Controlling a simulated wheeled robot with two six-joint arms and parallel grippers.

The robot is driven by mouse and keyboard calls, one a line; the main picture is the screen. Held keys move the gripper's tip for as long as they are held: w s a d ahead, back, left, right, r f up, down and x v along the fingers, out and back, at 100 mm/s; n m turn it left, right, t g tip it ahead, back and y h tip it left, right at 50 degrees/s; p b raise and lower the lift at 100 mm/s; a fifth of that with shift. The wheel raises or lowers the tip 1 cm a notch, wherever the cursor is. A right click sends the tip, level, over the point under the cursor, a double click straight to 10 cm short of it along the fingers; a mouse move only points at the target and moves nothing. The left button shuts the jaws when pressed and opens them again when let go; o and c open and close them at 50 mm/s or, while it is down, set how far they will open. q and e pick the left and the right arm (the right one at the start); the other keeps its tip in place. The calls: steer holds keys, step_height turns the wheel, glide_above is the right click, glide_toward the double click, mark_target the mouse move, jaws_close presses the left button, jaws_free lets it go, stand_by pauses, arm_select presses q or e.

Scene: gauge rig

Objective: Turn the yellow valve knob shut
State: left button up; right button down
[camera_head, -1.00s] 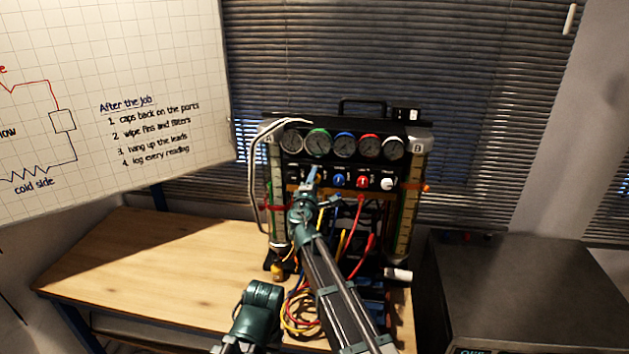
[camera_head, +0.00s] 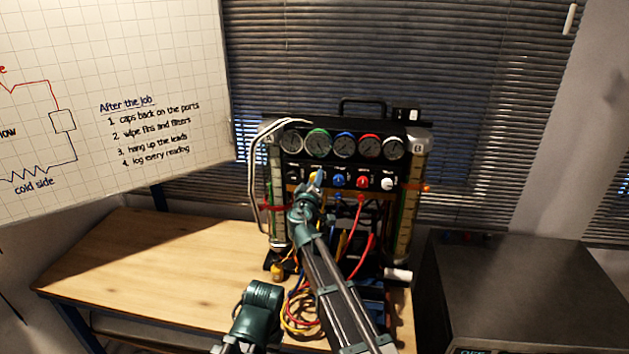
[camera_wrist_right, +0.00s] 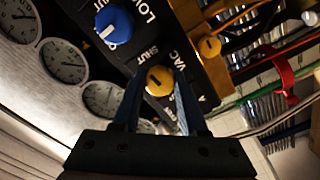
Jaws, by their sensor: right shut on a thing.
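The yellow valve knob (camera_wrist_right: 158,82) sits on the black panel by the labels "SHUT" and "VAC" in the right wrist view. A dark line marks its face. My right gripper (camera_wrist_right: 157,92) is shut on it, with one finger on each side. In the head view, my right gripper (camera_head: 316,181) reaches up to the knob row of the gauge rig (camera_head: 350,158), and its fingers hide most of the yellow knob.
A blue knob (camera_head: 338,181), a red knob (camera_head: 362,182) and a white knob (camera_head: 387,184) stand to the right. Round gauges (camera_head: 345,145) line the panel above. Coloured hoses (camera_head: 366,250) hang below. The wooden bench (camera_head: 150,260) is bare on the left.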

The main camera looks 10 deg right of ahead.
steer(key=shift+s+m, duration=0.1)
steer(key=shift+m, duration=0.6)
steer(key=shift+c, duration=2.2)
jaws_free()
steer(key=v, duration=1.3)
steer(key=shift+s, duration=0.4)
